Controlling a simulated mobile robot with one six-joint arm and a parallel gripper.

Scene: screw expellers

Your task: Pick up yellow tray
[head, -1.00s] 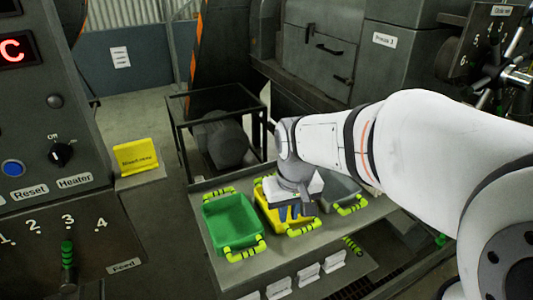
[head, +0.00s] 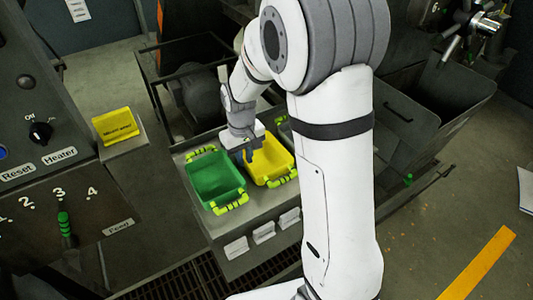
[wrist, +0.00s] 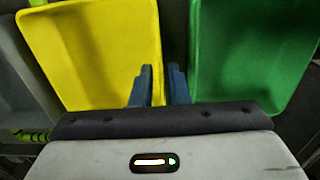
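The yellow tray (head: 272,172) sits between the green and grey trays on a grey ledge. My gripper (head: 252,157) is at its far left part, pointing down. In the wrist view, my gripper (wrist: 160,82) has two blue fingers a small gap apart. The left finger is over the inside of the yellow tray (wrist: 92,45) and the right one is between it and the green tray. The yellow side edge passes between the fingers. Contact with it cannot be made out. My wrist hides the tray's far end in the head view.
The green tray (head: 214,178) stands close on the left. A grey tray (wrist: 22,85) lies on the other side of the yellow one, mostly hidden by my arm in the head view. A black frame (head: 150,75) stands behind the ledge. A control panel (head: 50,160) is at left.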

